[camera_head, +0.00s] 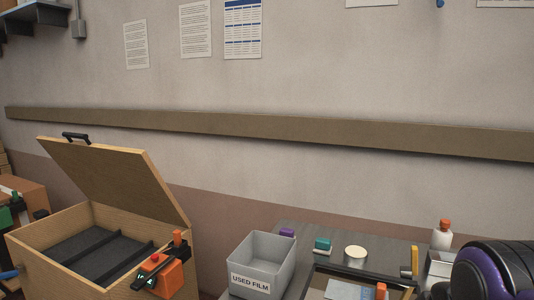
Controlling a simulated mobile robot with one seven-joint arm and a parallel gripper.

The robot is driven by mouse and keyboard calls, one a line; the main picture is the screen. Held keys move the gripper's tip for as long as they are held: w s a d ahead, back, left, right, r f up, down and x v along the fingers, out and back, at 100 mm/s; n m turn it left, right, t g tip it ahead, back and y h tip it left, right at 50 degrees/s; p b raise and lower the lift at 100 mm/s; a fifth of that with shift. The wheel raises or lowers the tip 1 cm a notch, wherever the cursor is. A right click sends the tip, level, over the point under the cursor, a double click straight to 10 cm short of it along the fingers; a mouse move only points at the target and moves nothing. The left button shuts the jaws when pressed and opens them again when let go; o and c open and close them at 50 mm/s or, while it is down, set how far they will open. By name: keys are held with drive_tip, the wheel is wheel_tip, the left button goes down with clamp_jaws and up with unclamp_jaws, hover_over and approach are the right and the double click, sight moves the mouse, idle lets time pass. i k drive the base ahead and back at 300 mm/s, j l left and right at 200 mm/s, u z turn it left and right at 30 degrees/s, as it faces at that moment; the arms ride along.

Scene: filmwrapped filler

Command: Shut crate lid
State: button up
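A wooden crate (178,222) stands at the lower left, with a dark grey lining and dark divider bars (90,246) inside. Its wooden lid (115,180) is open, tilted up and leaning back on the left and rear side. A black handle (76,137) sits at the lid's top edge. No gripper fingers show, so I cannot see where my gripper is relative to the lid.
An orange and black device (166,278) is at the crate's front right. A grey bin (249,283) labelled "USED FILM" stands on a dark table (310,243) with small items and a white bottle (442,239). A rounded purple-black shape fills the lower right.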

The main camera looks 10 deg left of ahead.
sight(125, 179)
drive_tip(key=u, duration=1.65)
drive_tip(key=i+j+z, duration=0.1)
drive_tip(key=z, duration=0.8)
drive_tip(key=i+j+z, duration=0.3)
drive_tip(key=j+z, duration=0.3)
drive_tip(key=j, duration=0.15)
drive_tip(key=i+j+z, duration=0.15)
drive_tip(key=j, duration=0.25)
drive_tip(key=j+z, duration=0.1)
drive_tip(key=j, duration=0.35)
drive_tip(key=i+j, duration=0.1)
drive_tip(key=j, duration=0.45)
drive_tip(key=i+j+z, duration=0.1)
drive_tip(key=j, duration=0.45)
drive_tip(key=i+j, duration=0.15)
drive_tip(key=j, duration=0.4)
